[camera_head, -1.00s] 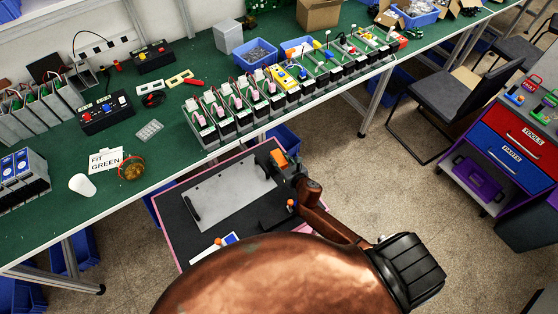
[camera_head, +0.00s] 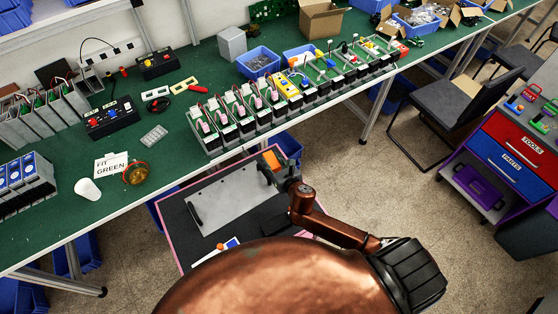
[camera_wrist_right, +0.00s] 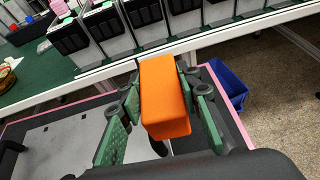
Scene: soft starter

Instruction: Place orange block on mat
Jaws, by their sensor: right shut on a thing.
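The orange block (camera_head: 273,160) is held in my right gripper (camera_head: 271,168), in front of the long bench's front edge and over the far right part of a pink-edged dark surface. In the right wrist view, the orange block (camera_wrist_right: 165,95) stands between the two green-padded fingers of the right gripper (camera_wrist_right: 162,100), which are shut on it. The bench has a flat green top (camera_head: 60,228) with a pale front edge. I cannot tell for sure which surface is the mat. My left gripper is not in view.
The pink-edged dark surface (camera_head: 172,215) below the bench carries a grey plate (camera_head: 225,200). A row of devices (camera_head: 245,118) lines the bench front near the block.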

